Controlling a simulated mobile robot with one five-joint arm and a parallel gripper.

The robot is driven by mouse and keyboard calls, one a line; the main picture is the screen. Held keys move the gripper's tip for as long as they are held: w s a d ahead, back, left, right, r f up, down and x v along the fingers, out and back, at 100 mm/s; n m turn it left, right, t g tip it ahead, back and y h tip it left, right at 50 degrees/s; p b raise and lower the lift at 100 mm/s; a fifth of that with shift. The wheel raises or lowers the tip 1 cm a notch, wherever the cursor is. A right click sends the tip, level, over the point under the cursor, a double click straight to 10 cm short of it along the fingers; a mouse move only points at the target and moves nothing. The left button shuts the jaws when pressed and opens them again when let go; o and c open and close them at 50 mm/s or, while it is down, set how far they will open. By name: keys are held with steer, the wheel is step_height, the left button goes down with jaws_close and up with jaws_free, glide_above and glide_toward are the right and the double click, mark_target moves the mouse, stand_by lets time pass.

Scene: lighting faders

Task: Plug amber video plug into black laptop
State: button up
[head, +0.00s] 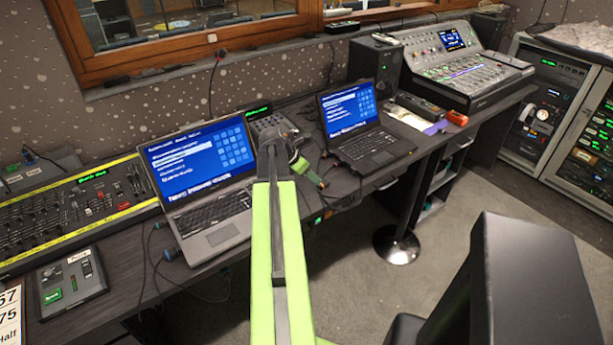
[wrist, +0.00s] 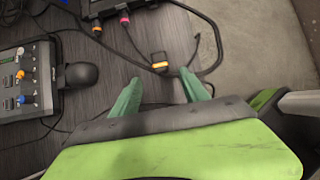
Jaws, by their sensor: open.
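The black laptop (head: 372,146) stands open on the desk in the head view, its screen showing a blue menu. My gripper (head: 318,180) is open just left of it, partly hidden by my arm. In the wrist view, the amber video plug (wrist: 159,63), a dark plug with an amber band, lies on the desk on a black cable. It is just ahead of and between the two green fingertips of my open gripper (wrist: 160,80), not grasped. A dark device edge (wrist: 104,8), probably the laptop's side, has pink-banded and orange-banded connectors beside it.
A grey laptop (head: 211,185) stands at left beside a fader desk (head: 80,208). A small control box (wrist: 24,80) and a black mouse-like object (wrist: 81,75) lie left in the wrist view. Loose cables cross the desk. Its front edge is close on the right.

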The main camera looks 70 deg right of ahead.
mark_target(318, 189)
steer(key=b+x, duration=0.5)
steer(key=x, duration=0.2)
steer(key=shift+f, duration=0.25)
steer(key=shift+d, duration=0.1)
steer(key=shift+r, duration=0.1)
jaws_close()
step_height(318, 189, up, 5)
steer(key=p, duration=0.5)
